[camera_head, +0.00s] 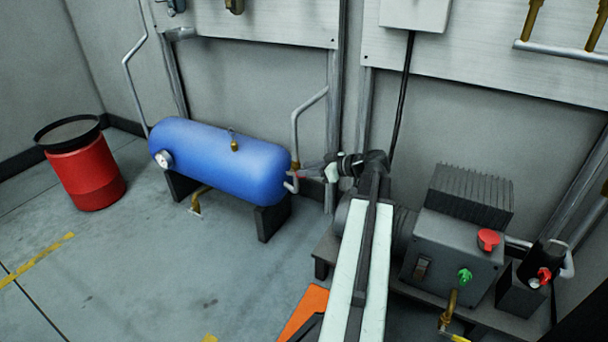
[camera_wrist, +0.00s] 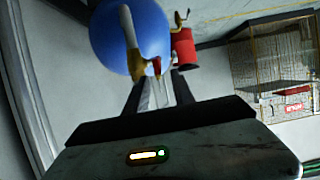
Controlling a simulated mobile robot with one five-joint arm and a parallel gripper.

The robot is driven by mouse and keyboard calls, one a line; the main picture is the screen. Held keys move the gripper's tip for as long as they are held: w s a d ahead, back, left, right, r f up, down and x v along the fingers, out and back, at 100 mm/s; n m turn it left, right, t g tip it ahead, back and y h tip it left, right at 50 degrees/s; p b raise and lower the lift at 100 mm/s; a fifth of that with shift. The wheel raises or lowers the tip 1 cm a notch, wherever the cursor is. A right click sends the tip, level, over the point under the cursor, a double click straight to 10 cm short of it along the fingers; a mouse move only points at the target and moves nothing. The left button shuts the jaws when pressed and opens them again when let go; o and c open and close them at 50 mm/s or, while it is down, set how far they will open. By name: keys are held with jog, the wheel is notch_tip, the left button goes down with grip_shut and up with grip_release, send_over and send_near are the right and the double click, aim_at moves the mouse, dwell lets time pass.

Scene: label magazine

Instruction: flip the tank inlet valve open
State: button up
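The blue tank (camera_head: 222,160) lies on its side on dark feet, left of centre in the head view. In the wrist view the valve shows as a brass body with a red handle (camera_wrist: 157,64). My gripper (camera_head: 306,171) is at the valve; its two dark fingers (camera_wrist: 158,82) are apart, with the valve just beyond their tips. Contact cannot be told.
A red drum (camera_head: 85,177) stands left of the tank. A grey machine (camera_head: 450,250) with a red knob (camera_head: 488,239) and a green knob (camera_head: 464,276) stands at the right. The wall is close behind the tank. The floor in front of the tank is clear.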

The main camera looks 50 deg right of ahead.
jog(key=shift+x, duration=1.25)
grip_shut()
dwell(0.4)
